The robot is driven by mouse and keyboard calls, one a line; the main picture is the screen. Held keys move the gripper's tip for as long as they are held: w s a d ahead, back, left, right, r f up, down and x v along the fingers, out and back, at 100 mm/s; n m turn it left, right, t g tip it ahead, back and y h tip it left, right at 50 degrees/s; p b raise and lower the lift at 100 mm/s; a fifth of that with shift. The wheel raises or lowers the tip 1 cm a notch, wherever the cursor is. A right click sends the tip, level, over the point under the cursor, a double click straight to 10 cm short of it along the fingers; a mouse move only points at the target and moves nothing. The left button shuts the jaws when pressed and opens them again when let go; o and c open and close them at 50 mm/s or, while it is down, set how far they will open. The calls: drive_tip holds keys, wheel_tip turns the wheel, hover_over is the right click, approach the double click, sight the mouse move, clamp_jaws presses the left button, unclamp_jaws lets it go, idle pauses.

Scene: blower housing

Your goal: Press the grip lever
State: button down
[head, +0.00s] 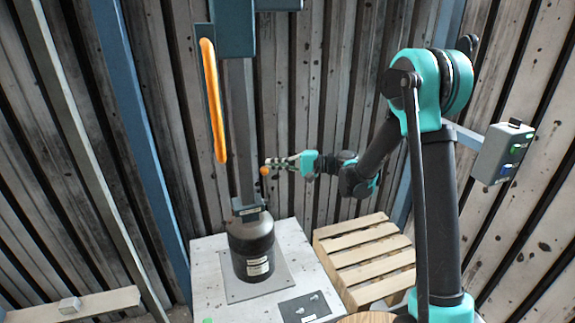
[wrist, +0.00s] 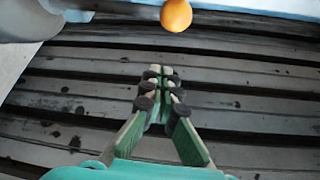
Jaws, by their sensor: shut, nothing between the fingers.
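A long orange lever (head: 213,100) hangs nearly upright beside the grey post, below and left of a blue-green box. A small orange ball (head: 264,171) shows near the tip of my gripper (head: 274,164) in the head view. In the wrist view an orange ball (wrist: 176,14) lies at the top, beyond the fingertips and apart from them. I cannot tell how the ball is joined to the lever or post. My gripper (wrist: 160,75) is shut and empty, right of the post and below the lever's lower end.
The grey post (head: 240,130) stands on a dark cylinder (head: 251,250) on a white platform (head: 210,285). A wooden pallet (head: 365,255) lies right of it. A grey control box (head: 502,152) is at the right. Slatted walls stand close behind.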

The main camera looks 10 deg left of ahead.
drive_tip(key=shift+s+d+r, duration=0.1)
drive_tip(key=shift+s+r, duration=0.1)
drive_tip(key=shift+s, duration=0.75)
drive_tip(key=shift+s+d+r, duration=0.1)
drive_tip(key=shift+s+r, duration=0.05)
drive_tip(key=shift+s, duration=0.75)
drive_tip(key=shift+s, duration=0.1)
